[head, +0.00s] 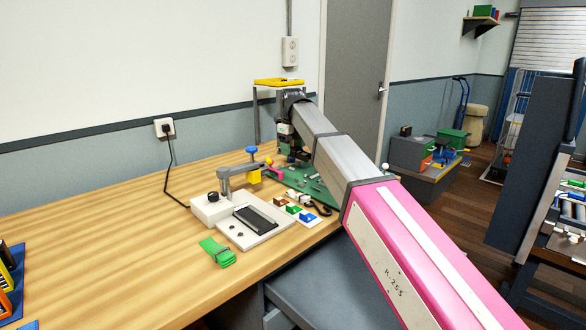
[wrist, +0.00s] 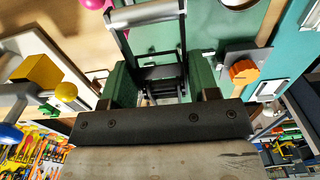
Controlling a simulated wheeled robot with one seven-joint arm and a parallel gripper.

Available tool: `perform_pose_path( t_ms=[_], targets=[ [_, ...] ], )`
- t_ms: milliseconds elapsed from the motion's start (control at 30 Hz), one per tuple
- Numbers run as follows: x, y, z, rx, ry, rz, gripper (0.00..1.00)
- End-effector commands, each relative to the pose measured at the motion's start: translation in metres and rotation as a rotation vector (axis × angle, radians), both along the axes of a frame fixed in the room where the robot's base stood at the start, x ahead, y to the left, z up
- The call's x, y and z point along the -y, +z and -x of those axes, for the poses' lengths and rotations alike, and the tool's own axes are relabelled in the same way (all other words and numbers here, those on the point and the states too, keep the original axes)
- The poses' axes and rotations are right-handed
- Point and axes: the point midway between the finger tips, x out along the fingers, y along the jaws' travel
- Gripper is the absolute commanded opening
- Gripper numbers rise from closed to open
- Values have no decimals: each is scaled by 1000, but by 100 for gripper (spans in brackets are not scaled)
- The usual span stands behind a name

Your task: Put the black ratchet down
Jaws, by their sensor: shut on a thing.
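The black ratchet (wrist: 160,78) sits between the green-sided fingers of my gripper (wrist: 160,85) in the wrist view, and the gripper is shut on it. Its grey metal frame (wrist: 147,15) points away from the gripper toward the top of the picture. In the head view my gripper (head: 287,140) is over the back right part of the wooden table (head: 110,225), partly hidden by my own arm. The ratchet is too small and covered to make out clearly there. The gap between the ratchet and any surface under it cannot be judged.
A green board (head: 318,190) lies on the table near the gripper. A white fixture (head: 212,208) with a grey clamp arm stands left of it. A folded green strap (head: 217,252) lies at the front. A yellow tray (head: 279,82) stands behind. The table's left side is mostly clear.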

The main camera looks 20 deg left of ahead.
Motion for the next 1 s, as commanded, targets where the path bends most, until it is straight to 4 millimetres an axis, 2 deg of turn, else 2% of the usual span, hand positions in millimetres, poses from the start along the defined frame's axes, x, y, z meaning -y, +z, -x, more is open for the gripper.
perform_pose_path(
  t_ms=[100,333,533,1000],
  targets=[
    [1,-22,1,0,1,1,24],
    [0,-42,0,0,1,0,24],
    [0,-67,0,0,1,0,24],
    [0,-74,0,0,1,0,24]
  ],
)
